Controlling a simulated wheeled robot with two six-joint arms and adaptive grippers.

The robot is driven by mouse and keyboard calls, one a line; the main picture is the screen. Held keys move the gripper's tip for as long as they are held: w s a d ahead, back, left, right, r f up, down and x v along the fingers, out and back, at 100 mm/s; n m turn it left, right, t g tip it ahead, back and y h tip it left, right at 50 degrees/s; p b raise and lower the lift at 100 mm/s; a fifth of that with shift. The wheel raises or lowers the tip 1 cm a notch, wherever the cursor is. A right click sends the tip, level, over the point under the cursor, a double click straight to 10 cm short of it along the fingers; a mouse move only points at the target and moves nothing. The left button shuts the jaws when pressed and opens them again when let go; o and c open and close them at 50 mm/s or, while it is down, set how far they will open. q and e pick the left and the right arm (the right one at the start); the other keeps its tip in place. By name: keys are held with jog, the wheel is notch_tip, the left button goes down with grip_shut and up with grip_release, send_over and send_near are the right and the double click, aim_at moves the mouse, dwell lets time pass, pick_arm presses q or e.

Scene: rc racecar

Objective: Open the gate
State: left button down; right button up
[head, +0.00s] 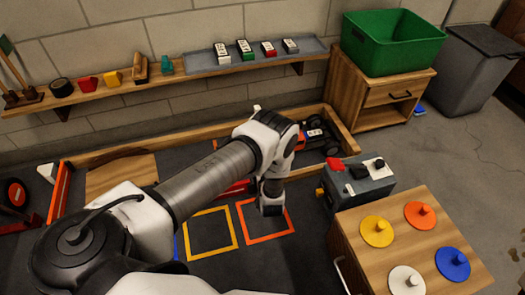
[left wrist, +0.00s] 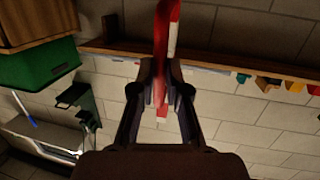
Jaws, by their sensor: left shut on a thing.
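In the left wrist view, a red and white striped bar (left wrist: 168,28), which looks like the gate's arm, runs between my left gripper's fingers (left wrist: 166,90). The gripper is shut on this bar. In the head view, my left arm reaches over the dark floor area, and its fingers cannot be made out. A red piece (head: 233,188) shows behind the arm, mostly hidden. A red and black car (head: 318,136) is in the wood-edged corner behind my wrist. My right gripper is in neither view.
A grey box with red and black knobs (head: 360,183) stands right of the arm. A wooden table (head: 428,240) with several coloured knobbed discs is at front right. Yellow (head: 210,231) and orange (head: 266,219) floor squares lie below the arm. A wall shelf (head: 190,72) runs behind.

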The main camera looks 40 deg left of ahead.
pick_arm(q)
jog(key=shift+s+d+f+t+y+b, duration=0.2)
jog(key=shift+s+d+f+t+b, duration=0.15)
jog(key=shift+d, duration=0.2)
jog(key=shift+s+d+f+t+y+b, duration=0.15)
jog(key=shift+s+d+y+b, duration=0.05)
jog(key=shift+s+d, duration=0.3)
jog(key=c, duration=1.2)
grip_release()
jog(key=v, duration=1.2)
